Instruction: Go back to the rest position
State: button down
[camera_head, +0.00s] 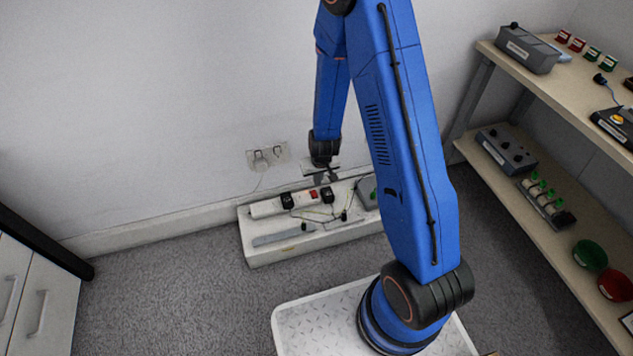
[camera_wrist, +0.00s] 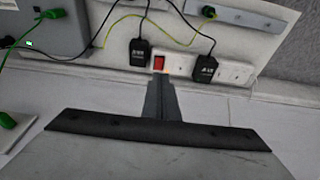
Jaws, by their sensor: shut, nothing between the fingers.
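My gripper (camera_wrist: 160,86) is shut and empty in the wrist view, its fingertips together in front of the power strip's red switch. The power strip (camera_wrist: 232,72) is white, with a lit red switch (camera_wrist: 159,62) and two black adapters (camera_wrist: 139,51) plugged in. It also shows on the bench in the head view (camera_head: 268,207). I cannot tell whether the fingertips touch the strip.
The white bench (camera_head: 270,254) also holds a grey bar (camera_head: 277,236), loose cables and a grey box (camera_wrist: 40,25) with a green plug. A wall outlet (camera_head: 266,157) is behind. Wooden shelves (camera_head: 521,214) with devices stand right, a white cabinet (camera_head: 38,305) left. Carpet (camera_head: 185,280) is clear between.

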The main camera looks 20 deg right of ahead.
jog(key=shift+s+r, duration=0.2)
jog(key=shift+r, duration=0.1)
dwell(0.4)
jog(key=s+d+r+t+y, duration=0.1)
jog(key=s+r, duration=0.3)
jog(key=r, duration=1)
jog(key=s+r, duration=0.4)
jog(key=r, duration=1)
jog(key=s+d+r, duration=0.2)
jog(key=s+r, duration=0.5)
jog(key=s, duration=0.4)
jog(key=s+d+r+t+h, duration=0.1)
jog(key=s+d+r, duration=0.2)
jog(key=s+r, duration=0.5)
jog(key=s, duration=0.3)
jog(key=shift+s, duration=0.35)
